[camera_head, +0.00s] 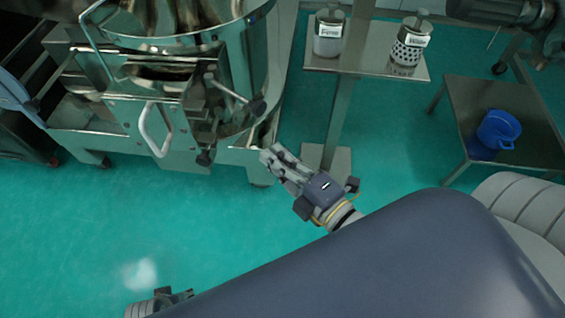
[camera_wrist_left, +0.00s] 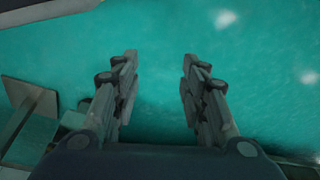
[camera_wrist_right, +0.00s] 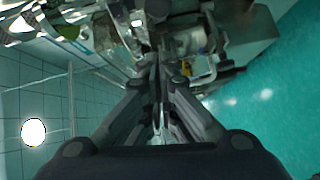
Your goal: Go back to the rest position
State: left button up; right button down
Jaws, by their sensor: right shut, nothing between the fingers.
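My right gripper (camera_head: 272,157) is in the middle of the head view, just right of the sieve machine's lower front and above the green floor. Its fingers are shut with nothing between them, and they meet in the right wrist view (camera_wrist_right: 160,75). In the left wrist view my left gripper (camera_wrist_left: 157,62) has its two fingers wide apart over bare green floor, empty. In the head view only a small part of my left gripper (camera_head: 172,297) shows at the bottom edge; my own body hides the rest.
The metal vibrating sieve machine (camera_head: 185,105) with a white handle (camera_head: 150,130) stands at upper left. A small stand (camera_head: 375,62) holds two labelled containers (camera_head: 328,40) (camera_head: 408,48). A blue jug (camera_head: 497,130) sits on a low table (camera_head: 470,95) at right. The floor at lower left is clear.

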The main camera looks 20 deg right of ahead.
pick_arm(q)
jog(key=shift+w+r+b, duration=0.15)
jog(key=shift+r, duration=0.6)
jog(key=shift+w+r+b, duration=0.1)
jog(key=shift+r+b, duration=0.05)
jog(key=shift+r, duration=0.6)
pick_arm(e)
jog(key=shift+v, duration=0.8)
